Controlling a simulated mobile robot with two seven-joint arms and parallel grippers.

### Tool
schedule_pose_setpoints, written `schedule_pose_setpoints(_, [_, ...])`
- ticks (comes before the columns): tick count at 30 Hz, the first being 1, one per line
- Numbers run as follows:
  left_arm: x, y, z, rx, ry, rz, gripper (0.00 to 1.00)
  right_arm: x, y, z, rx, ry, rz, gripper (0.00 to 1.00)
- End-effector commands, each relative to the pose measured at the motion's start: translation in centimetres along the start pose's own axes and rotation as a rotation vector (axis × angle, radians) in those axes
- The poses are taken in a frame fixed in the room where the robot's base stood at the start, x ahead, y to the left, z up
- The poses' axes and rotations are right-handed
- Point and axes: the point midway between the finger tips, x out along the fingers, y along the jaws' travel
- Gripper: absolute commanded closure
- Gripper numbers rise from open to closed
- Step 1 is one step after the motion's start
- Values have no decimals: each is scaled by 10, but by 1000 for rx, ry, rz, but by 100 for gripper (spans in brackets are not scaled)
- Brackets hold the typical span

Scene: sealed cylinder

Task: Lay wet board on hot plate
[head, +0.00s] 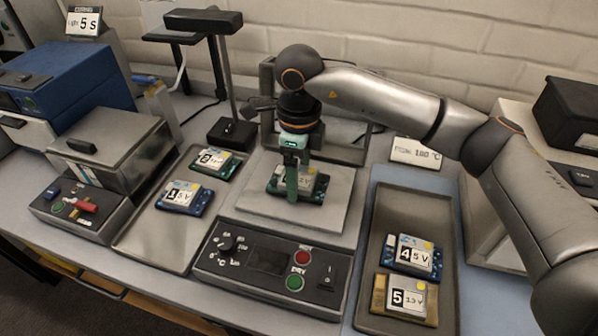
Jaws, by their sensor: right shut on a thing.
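My right gripper (292,178) points down over the hot plate (330,222). It is shut on a green board (313,196) with a white label, which is at the plate's top surface; I cannot tell whether it rests flat there. The fingers hide part of its label. My left gripper is not in view.
A metal tray (150,236) on the left holds two labelled boards (184,197). A grey tray (376,262) on the right holds board 4 (413,256) and board 5 (404,298). A lidded metal box (113,150) stands far left. A dark stand (226,70) rises behind.

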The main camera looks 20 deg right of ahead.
Motion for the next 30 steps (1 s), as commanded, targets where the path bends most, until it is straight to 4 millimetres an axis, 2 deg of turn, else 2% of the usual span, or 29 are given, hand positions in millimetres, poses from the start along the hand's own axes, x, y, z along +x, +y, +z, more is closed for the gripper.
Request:
schedule_pose_setpoints(2, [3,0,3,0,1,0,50,4,0,0,0,0,0,73])
schedule_pose_setpoints(3, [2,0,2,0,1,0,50,3,0,0,0,0,0,10])
schedule_pose_setpoints(6, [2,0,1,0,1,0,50,2,0,0,1,0,0,0])
schedule_pose_setpoints(13, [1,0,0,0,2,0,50,2,0,0,1,0,0,0])
schedule_pose_setpoints(17, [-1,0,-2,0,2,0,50,-5,0,0,1,-1,-1,0])
schedule_pose_setpoints(20, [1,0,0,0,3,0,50,-21,-1,1,1,-2,-2,0])
schedule_pose_setpoints(30, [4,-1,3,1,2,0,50,-93,0,1,1,-3,-2,0])
